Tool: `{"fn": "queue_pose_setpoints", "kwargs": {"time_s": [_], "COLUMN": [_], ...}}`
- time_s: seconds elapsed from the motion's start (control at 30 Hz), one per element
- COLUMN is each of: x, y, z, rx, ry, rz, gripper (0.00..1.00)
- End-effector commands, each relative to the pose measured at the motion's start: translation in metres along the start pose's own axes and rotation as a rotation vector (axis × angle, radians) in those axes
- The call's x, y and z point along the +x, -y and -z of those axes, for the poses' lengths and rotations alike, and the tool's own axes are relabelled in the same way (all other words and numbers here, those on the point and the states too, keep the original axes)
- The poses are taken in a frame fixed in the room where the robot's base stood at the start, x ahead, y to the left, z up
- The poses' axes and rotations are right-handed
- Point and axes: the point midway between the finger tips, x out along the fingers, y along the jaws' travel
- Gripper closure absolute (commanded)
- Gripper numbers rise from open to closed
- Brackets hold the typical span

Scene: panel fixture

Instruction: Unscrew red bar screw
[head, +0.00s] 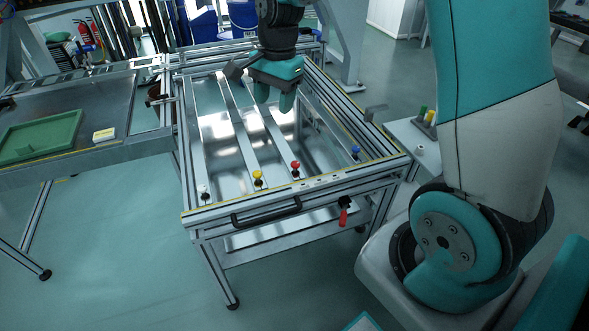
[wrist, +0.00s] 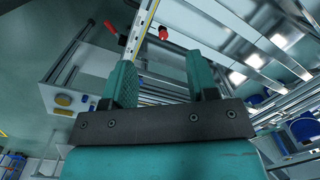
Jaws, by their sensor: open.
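The red bar screw (head: 295,167) stands upright at the front end of a metal bar (head: 272,128) in the panel fixture. My gripper (head: 274,98) is above the rear part of the fixture in the head view, well behind and above the red screw, and apart from it. In the wrist view my gripper (wrist: 162,74) has its two teal fingers spread wide with nothing held between them. That view shows a small red part (wrist: 163,33) beyond the fingers; I cannot tell whether it is the screw.
Yellow (head: 257,177), blue (head: 355,151) and white (head: 203,190) screws stand along the fixture's front. A black handle (head: 266,211) and a red-handled part (head: 343,217) are at its front side. A green tray (head: 40,137) lies on the left table. The floor in front is clear.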

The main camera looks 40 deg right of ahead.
Motion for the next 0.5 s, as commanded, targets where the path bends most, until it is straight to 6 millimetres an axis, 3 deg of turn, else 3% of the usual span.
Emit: {"fn": "queue_pose_setpoints", "kwargs": {"time_s": [0.03, 0.1, 0.2, 0.3, 0.5], "x": [0.028, 0.049, 0.068, 0.078, 0.105], "y": [0.003, 0.006, 0.006, 0.005, 0.003], "z": [0.029, 0.059, 0.087, 0.099, 0.101], "rx": [0.159, 0.354, 0.54, 0.624, 0.64], "ry": [-0.018, -0.044, -0.073, -0.086, -0.087], "rz": [-0.02, -0.035, -0.047, -0.052, -0.056], "gripper": [0.47, 0.47, 0.47, 0.47, 0.47]}}
